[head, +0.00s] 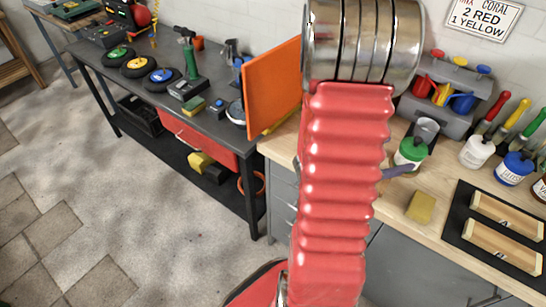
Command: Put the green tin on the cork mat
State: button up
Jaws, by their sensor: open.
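The green tin (410,152), with a pale label, stands upright on the wooden bench, just right of my red arm. My arm's red sleeve hides most of my gripper. One grey-purple finger (397,171) appears to stick out right of the sleeve, low and close in front of the tin. The other finger is hidden. I see nothing held, and cannot tell whether the finger touches the tin.
A grey tool caddy (455,95) is behind. A black mat (490,232) with wooden trays lies front right. An orange panel (272,87) stands left of my arm, beside a dark workbench (215,125).

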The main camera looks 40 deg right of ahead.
jog(key=shift+a+r, duration=0.15)
jog(key=shift+r, duration=0.1)
jog(key=a+r+m, duration=0.1)
jog(key=a+r+m+g+y, duration=0.1)
jog(key=a+m, duration=0.1)
jog(key=shift+w+a+r+m, duration=0.2)
jog(key=shift+w+m, duration=0.1)
jog(key=shift+w, duration=0.1)
jog(key=a+m+y, duration=0.1)
jog(key=w+a+m, duration=0.1)
jog(key=a, duration=0.1)
jog(key=a+r+m+y, duration=0.1)
jog(key=a, duration=0.1)
jog(key=shift+w+a+r+m+y, duration=0.1)
jog(key=shift+w+a+m+y, duration=0.1)
jog(key=shift+a+m+y, duration=0.1)
jog(key=w+a+r+m+t+y, duration=0.2)
jog(key=w+a+t+y, duration=0.2)
jog(key=a, duration=0.8)
jog(key=w+a+r+m+t+y, duration=0.2)
jog(key=w+a+r+t+y, duration=0.1)
jog(key=a, duration=0.9)
jog(key=w+a+r+m+t+y, duration=0.2)
jog(key=w+a+r+t+y, duration=0.1)
jog(key=a, duration=0.8)
jog(key=w+t+y, duration=0.1)
jog(key=w+t, duration=0.1)
jog(key=w, duration=0.1)
jog(key=shift+a+m+y, duration=0.3)
jog(key=shift+a, duration=0.1)
